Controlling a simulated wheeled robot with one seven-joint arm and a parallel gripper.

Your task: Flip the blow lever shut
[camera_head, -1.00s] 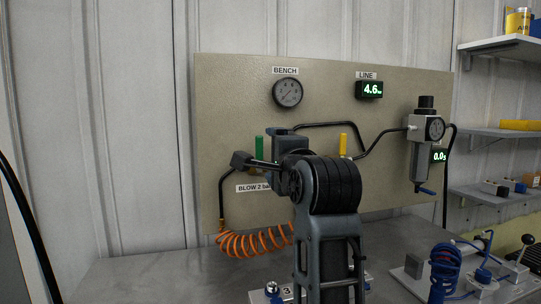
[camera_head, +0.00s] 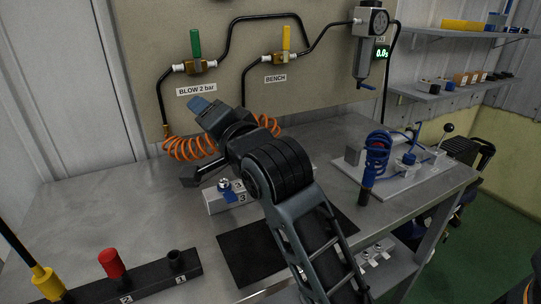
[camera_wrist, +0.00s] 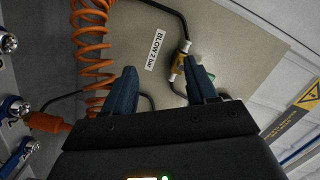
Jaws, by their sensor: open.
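The blow lever (camera_head: 195,44) is a green handle. It stands upright on a brass valve (camera_head: 202,67) in a horizontal black line on the beige panel, above the "BLOW 2 bar" label. My gripper (camera_head: 202,106) is below and in front of that label, apart from the lever in this view. In the wrist view my gripper (camera_wrist: 163,84) has two dark blue fingers spread apart with nothing between them.
A second valve with a yellow lever (camera_head: 286,37) is to the right, above the "BENCH" label. An orange coiled hose (camera_head: 190,148) hangs below the blow valve. The bench (camera_head: 120,200) holds a rack, a small block and a blue-coiled fixture.

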